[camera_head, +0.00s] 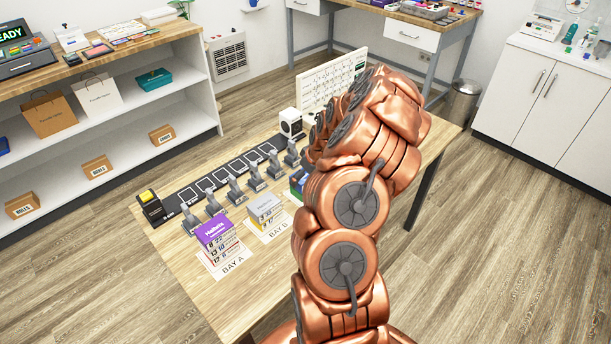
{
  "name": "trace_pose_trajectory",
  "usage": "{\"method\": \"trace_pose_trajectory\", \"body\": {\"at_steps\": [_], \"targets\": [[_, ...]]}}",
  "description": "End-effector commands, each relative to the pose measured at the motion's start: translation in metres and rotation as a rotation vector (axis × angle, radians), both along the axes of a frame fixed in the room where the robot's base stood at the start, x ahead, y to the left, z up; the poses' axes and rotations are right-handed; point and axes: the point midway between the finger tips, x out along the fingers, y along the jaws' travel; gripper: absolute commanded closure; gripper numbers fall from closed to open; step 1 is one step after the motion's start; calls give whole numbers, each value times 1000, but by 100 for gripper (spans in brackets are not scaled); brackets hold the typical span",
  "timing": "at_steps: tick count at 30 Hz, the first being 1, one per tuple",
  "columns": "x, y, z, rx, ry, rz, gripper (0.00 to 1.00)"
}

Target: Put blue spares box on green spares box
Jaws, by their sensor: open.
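A small green and dark blue item (297,185) shows on the low table at the left edge of my copper arm. My arm hides most of it, and I cannot tell whether it is one box or two. A blue object (4,146) is cut off by the left picture edge, on the shelf. A teal box (154,80) sits on the upper shelf. I cannot tell which of these is a spares box. My arm rises across the middle of the view and bends away at the top. My gripper is not seen.
The table's front left is clear.

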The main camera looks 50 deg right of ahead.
Motion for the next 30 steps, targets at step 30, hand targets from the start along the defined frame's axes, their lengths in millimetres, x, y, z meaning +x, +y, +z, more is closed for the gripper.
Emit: {"method": "trace_pose_trajectory", "body": {"at_steps": [30], "targets": [[-40, 1, 99, -2, -2, 0, 0]]}}
